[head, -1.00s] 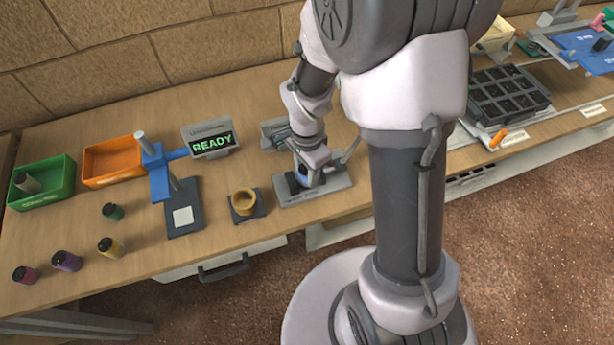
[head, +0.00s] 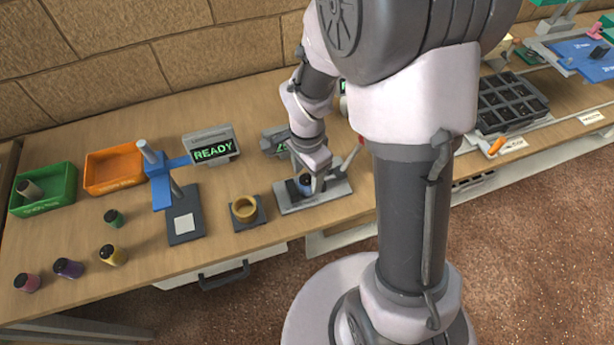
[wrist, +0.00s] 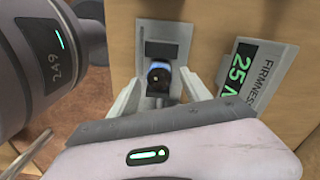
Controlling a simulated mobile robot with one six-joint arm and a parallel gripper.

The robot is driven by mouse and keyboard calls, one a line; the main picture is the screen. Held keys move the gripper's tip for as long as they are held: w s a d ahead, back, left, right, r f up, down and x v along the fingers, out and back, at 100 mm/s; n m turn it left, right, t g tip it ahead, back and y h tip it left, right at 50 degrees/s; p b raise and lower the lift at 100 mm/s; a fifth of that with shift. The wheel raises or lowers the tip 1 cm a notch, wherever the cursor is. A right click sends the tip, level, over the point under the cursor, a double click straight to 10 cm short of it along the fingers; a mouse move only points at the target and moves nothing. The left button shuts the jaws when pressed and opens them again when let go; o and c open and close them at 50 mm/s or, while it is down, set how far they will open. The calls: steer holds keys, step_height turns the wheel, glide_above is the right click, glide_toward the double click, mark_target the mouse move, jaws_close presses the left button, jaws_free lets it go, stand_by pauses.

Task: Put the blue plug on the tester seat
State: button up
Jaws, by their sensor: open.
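The blue plug (wrist: 158,75), dark on top with a blue edge, stands on the grey tester base (head: 333,190) in the wrist view. It also shows in the head view (head: 305,183), partly hidden by my gripper. My gripper (wrist: 160,84) is open, with one finger on each side of the plug and gaps visible beside it. The base also shows in the wrist view (wrist: 165,28). The tester's display (wrist: 243,72) reads FIRMNESS and about 25 N. How the plug meets the seat is hard to see.
To the left are a yellow ring on a dark block (head: 244,210), a blue-armed stand with a READY screen (head: 212,149), several loose plugs (head: 113,254), and green (head: 42,192) and orange (head: 115,168) bins.

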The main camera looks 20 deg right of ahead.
step_height(320, 180, up, 10)
steer(key=p, duration=0.3)
step_height(320, 180, up, 8)
steer(key=n+t, duration=0.2)
steer(key=n, duration=0.1)
glide_above(307, 179)
steer(key=s+a, duration=0.1)
steer(key=s, duration=0.2)
steer(key=s+a+r+n+t+y, duration=0.2)
steer(key=s+a+r+n+t, duration=0.1)
steer(key=s+r+n, duration=0.4)
steer(key=s+r, duration=0.1)
steer(key=s, duration=0.2)
steer(key=shift+r+t, duration=0.2)
steer(key=shift+t, duration=0.2)
